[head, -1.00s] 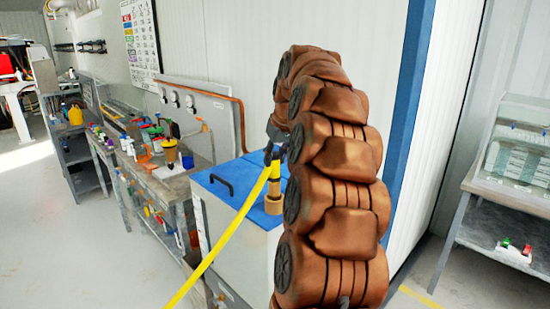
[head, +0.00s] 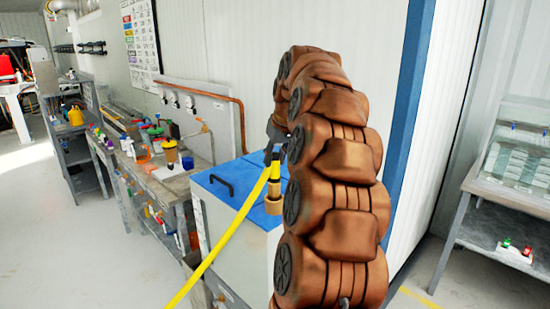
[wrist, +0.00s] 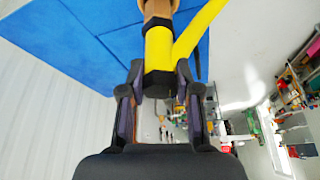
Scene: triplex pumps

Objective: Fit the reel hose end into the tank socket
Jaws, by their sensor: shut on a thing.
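The yellow reel hose (head: 225,240) rises from the lower left to its hose end (head: 274,187), a short yellow body with black bands. My gripper (head: 274,155) is shut on the upper black part of the hose end. The wrist view shows both fingers around that black part (wrist: 158,84), with the yellow body (wrist: 158,48) beyond it. The brass tank socket (head: 274,205) stands on the tank's blue top (head: 236,190). The hose end is upright directly over the socket, and they look in line. I cannot tell whether it is inside the socket or only touching its rim.
A black handle (head: 222,184) stands on the blue top, left of the socket. A cluttered workbench (head: 170,183) is to the left of the tank. A white wall and blue post (head: 405,120) are close behind and right. Grey floor is open at left.

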